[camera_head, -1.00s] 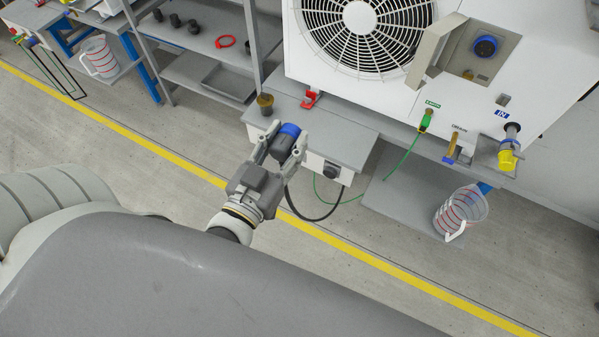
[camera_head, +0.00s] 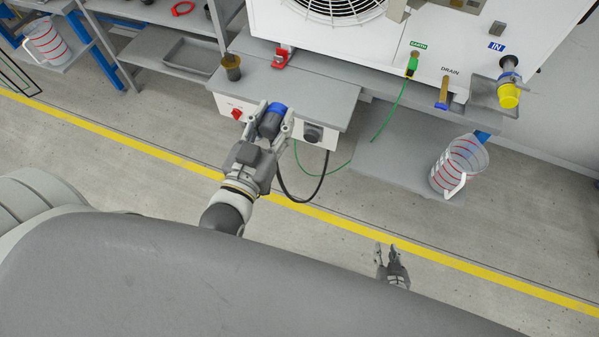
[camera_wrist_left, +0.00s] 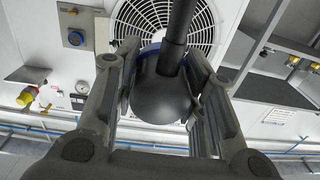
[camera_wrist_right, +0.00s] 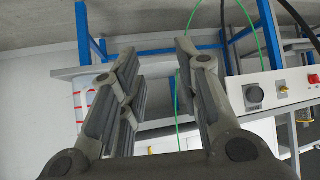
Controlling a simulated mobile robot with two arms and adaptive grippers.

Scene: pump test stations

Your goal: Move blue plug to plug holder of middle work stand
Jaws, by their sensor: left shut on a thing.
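The blue plug (camera_head: 277,109) has a dark body and a blue end. My left gripper (camera_head: 271,117) is shut on it, in front of the work stand (camera_head: 310,92). In the left wrist view the plug's dark body (camera_wrist_left: 163,97) sits between the fingers, with its cable crossing the picture upward. A dark cup-like holder with a brownish rim (camera_head: 232,68) stands at the stand's left corner, apart from the plug. It looks like the plug holder. My right gripper (camera_head: 388,252) is low over the floor, empty and open, as the right wrist view (camera_wrist_right: 158,62) shows.
A white unit (camera_head: 430,45) with a fan stands behind the stand, with a green clip (camera_head: 412,64) and a yellow connector (camera_head: 508,95). A measuring jug (camera_head: 459,165) stands at right. The floor in front is clear.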

